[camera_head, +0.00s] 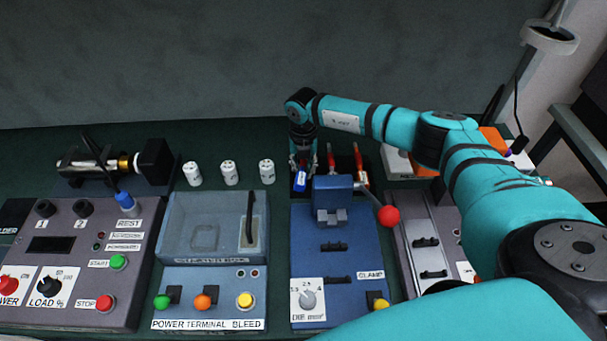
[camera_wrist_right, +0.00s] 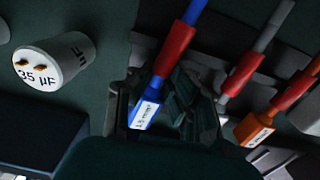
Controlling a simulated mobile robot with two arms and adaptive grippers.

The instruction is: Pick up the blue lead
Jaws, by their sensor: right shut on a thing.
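The blue lead (camera_head: 300,181) is at the back of the bench, behind the blue clamp panel. In the right wrist view the blue lead (camera_wrist_right: 147,110) has a red sleeve and a blue end with a white label, whose small print is hard to read. My right gripper (camera_head: 302,162) points down over it and is shut on it; in the wrist view its dark fingers (camera_wrist_right: 163,108) lie on both sides of the lead. Part of the lead is hidden by the gripper in the head view. My left gripper is not in view.
A grey lead (camera_wrist_right: 240,75) and an orange lead (camera_wrist_right: 265,120), both with red sleeves, lie close on the right. Several white capacitors, one of them marked 35 µF (camera_wrist_right: 55,62), stand to the left. The clamp panel (camera_head: 310,240) has a red-knobbed lever (camera_head: 388,216).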

